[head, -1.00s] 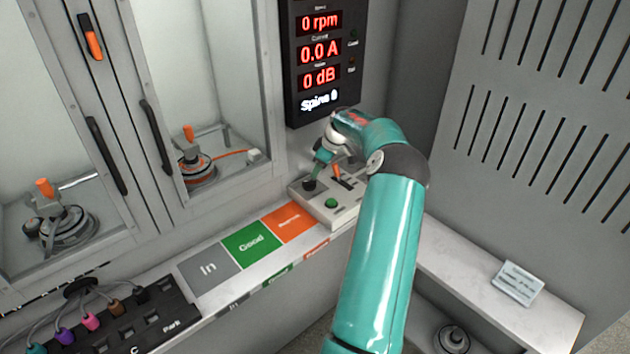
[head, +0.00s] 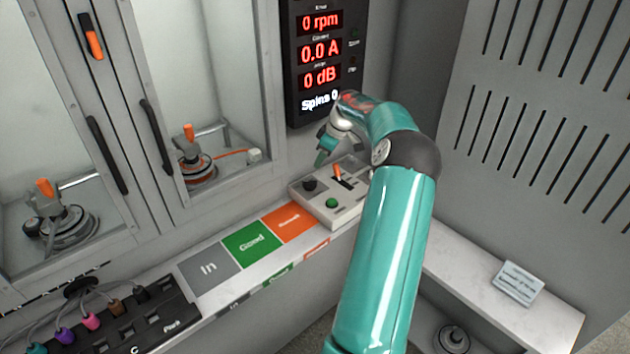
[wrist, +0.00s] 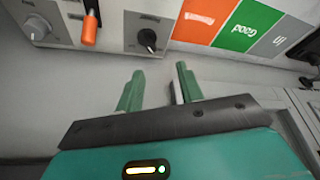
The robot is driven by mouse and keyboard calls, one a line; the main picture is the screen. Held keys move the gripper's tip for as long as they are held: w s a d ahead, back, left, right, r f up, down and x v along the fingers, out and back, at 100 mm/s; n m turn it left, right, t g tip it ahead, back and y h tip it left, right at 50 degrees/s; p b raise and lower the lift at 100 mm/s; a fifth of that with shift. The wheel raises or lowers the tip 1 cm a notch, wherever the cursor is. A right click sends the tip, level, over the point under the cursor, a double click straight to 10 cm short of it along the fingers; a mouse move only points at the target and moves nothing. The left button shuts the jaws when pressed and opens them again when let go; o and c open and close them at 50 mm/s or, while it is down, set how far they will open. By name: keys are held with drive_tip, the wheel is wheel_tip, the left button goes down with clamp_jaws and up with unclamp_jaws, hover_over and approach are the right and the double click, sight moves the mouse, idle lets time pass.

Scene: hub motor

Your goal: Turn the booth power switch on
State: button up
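A pale control box (head: 347,205) sits on the ledge below the display. It carries a black rotary knob (head: 310,184), an orange-tipped lever (head: 338,172) in a slot and a green button (head: 331,203).
The display (head: 320,55) reads 0 rpm, 0.0 A and 0 dB. Grey In, green Good (head: 251,243) and orange pads lie left of the box. Glass-doored booths with black handles (head: 156,137) stand behind. A cable block (head: 125,325) is at lower left.

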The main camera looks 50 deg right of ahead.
drive_tip(key=shift+a+v, duration=0.25)
drive_tip(key=shift+v, duration=0.7)
drive_tip(key=shift+r, duration=0.1)
drive_tip(key=v, duration=1.3)
drive_tip(key=shift+r, duration=0.35)
drive_tip(key=n+y, duration=0.1)
drive_tip(key=n, duration=0.3)
approach(313, 181)
drive_tip(key=shift+g, duration=0.3)
drive_tip(key=x, duration=0.9)
drive_tip(key=shift+w+r, duration=0.15)
drive_tip(key=shift+w, duration=0.1)
